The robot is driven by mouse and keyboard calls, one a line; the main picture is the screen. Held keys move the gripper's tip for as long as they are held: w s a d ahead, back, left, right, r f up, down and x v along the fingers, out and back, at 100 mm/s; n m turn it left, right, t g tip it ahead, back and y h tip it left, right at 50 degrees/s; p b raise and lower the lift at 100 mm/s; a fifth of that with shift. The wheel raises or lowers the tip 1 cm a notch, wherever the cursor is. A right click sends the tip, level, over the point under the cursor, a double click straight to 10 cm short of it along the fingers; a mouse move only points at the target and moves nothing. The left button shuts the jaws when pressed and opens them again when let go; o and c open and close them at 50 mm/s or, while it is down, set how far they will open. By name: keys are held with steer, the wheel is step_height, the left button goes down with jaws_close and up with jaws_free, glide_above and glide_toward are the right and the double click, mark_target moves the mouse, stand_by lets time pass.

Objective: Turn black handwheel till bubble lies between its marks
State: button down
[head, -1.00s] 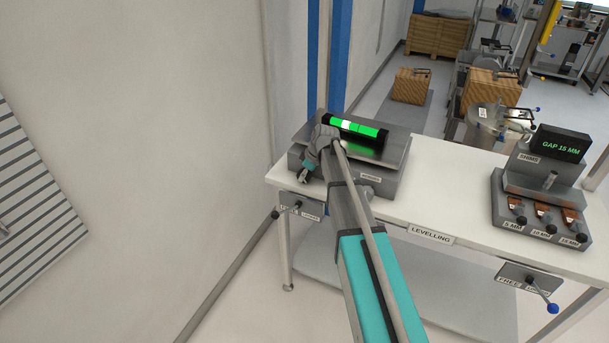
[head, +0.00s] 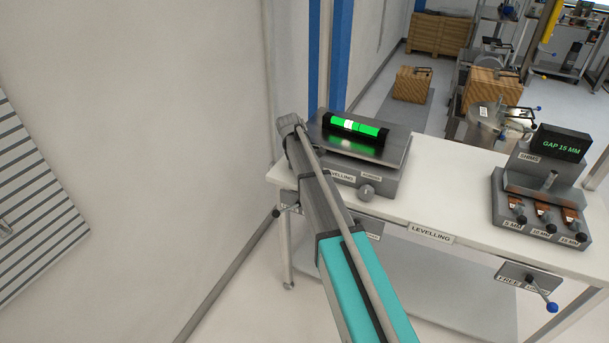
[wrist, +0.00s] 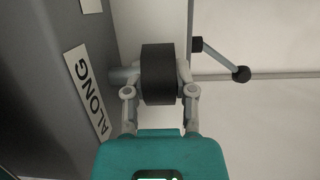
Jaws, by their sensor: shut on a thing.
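The black handwheel (wrist: 158,85) sits on a grey shaft beside a plate lettered ALONG (wrist: 88,88) in the wrist view. My gripper (wrist: 162,76) is shut on it, one finger on each side of the rim. In the head view my arm hides both the handwheel and the gripper. The spirit level (head: 355,127) lies on the metal plate of the levelling block, its vial glowing green. Its white bubble (head: 348,125) is left of the vial's middle. Thin dark marks are too small to place exactly against the bubble.
A lever with a black ball end (wrist: 241,74) is close to the handwheel's right. A grey knob (head: 366,192) is on the block's front. The shim stand (head: 538,205) is at the right of the white bench (head: 445,205), with clear bench between.

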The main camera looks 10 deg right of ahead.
steer(key=g+h+b, duration=0.2)
steer(key=shift+a+f+h, duration=0.1)
steer(key=shift+f+h, duration=0.2)
steer(key=shift+r+g+h+b, duration=0.1)
steer(key=shift+g+h+b, duration=0.2)
steer(key=shift+h+b, duration=0.1)
steer(key=shift+r, duration=0.1)
steer(key=shift+c, duration=2.2)
jaws_free()
steer(key=shift+r+p, duration=0.1)
steer(key=shift+p, duration=0.25)
